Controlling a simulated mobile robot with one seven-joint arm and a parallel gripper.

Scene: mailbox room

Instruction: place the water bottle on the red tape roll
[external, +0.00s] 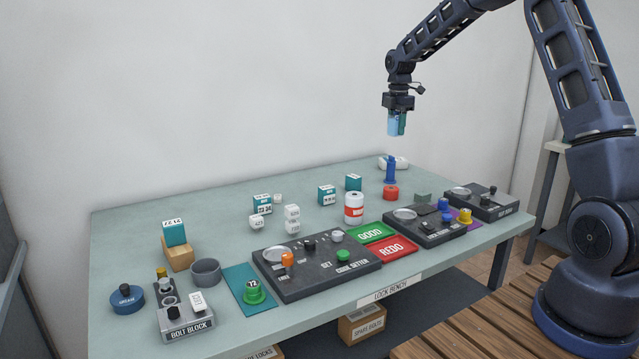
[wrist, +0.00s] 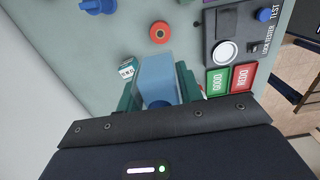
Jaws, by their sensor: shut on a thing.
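My gripper (external: 398,120) is raised high above the back right of the bench.
A dark blue upright piece (external: 390,170) stands just behind the roll. The lock tester panel (external: 425,232) is to the front right. Bare bench surrounds the roll's left side.

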